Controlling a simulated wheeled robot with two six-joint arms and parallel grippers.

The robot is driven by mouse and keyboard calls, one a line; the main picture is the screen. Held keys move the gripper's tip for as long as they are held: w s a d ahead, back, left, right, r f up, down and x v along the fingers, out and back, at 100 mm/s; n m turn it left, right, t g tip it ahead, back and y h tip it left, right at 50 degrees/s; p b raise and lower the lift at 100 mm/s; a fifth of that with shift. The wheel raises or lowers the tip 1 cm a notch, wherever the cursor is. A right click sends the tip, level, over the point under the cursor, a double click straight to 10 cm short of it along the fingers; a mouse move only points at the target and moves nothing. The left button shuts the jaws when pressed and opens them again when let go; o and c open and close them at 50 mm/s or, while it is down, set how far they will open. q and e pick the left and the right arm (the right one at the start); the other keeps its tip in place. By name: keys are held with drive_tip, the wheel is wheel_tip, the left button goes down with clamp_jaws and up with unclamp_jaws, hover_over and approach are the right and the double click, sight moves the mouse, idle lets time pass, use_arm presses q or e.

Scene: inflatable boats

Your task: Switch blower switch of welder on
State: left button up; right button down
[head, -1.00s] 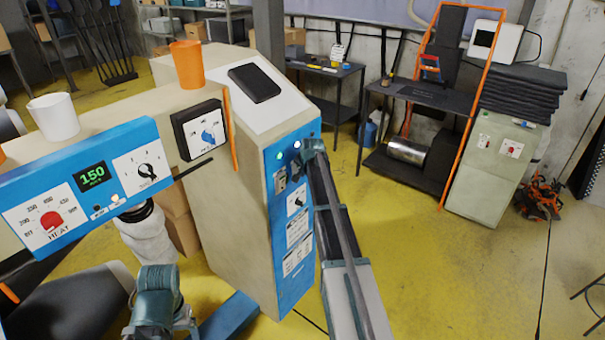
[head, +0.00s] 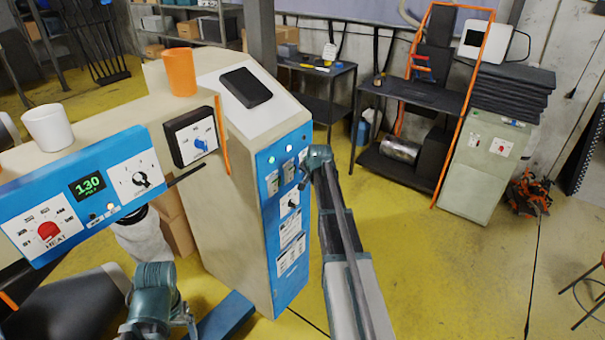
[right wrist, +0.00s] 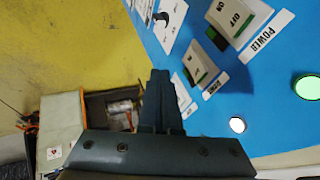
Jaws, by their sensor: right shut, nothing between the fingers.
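The welder (head: 220,180) is a tall beige machine with a blue front panel (head: 270,230). In the right wrist view the switch labelled POWER (right wrist: 240,18) is pale with a dark green edge. A second, similar switch (right wrist: 200,62) sits beside it; its label is too blurred to read, and its position cannot be told. A green lamp (right wrist: 308,87) and a white lamp (right wrist: 237,125) are lit. My right gripper (head: 304,182) is shut and empty, just off the panel's right side; its fingers show in the wrist view (right wrist: 160,85). My left gripper (head: 188,318) is low at left, fingers unclear.
A blue control box (head: 85,190) with a red heat knob and a display reading 130 is at left. An orange cup (head: 180,68) and a white cup (head: 48,127) stand on top. Yellow floor (head: 420,270) is open at right.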

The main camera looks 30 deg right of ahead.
use_arm(q)
wheel_tip(320, 180, up, 3)
drive_tip(key=shift+d+r+p, duration=0.1)
drive_tip(key=shift+p, duration=0.85)
use_arm(e)
drive_tip(key=s+r, duration=0.3)
drive_tip(key=shift+s+a, duration=0.1)
drive_tip(key=shift+s, duration=0.05)
drive_tip(key=s+a+f+n+g+y+b, duration=0.1)
drive_tip(key=s+a+f+n, duration=0.15)
drive_tip(key=a, duration=0.55)
drive_tip(key=s+a+f+n+g, duration=0.1)
drive_tip(key=s+a+n, duration=0.15)
drive_tip(key=a, duration=0.65)
drive_tip(key=s+a+f+n+g+y+b, duration=0.15)
drive_tip(key=s+a, duration=0.25)
drive_tip(key=a, duration=0.4)
use_arm(q)
wheel_tip(320, 180, down, 4)
drive_tip(key=shift+b, duration=0.7)
use_arm(e)
drive_tip(key=s+a+f+n+g+h, duration=0.1)
drive_tip(key=s+a+f+n+g, duration=0.1)
drive_tip(key=s+a+n, duration=0.7)
drive_tip(key=s+a+g, duration=0.1)
drive_tip(key=s+a, duration=0.6)
drive_tip(key=s, duration=0.3)
drive_tip(key=shift+s+a+f+h, duration=0.35)
drive_tip(key=shift+s+f, duration=0.05)
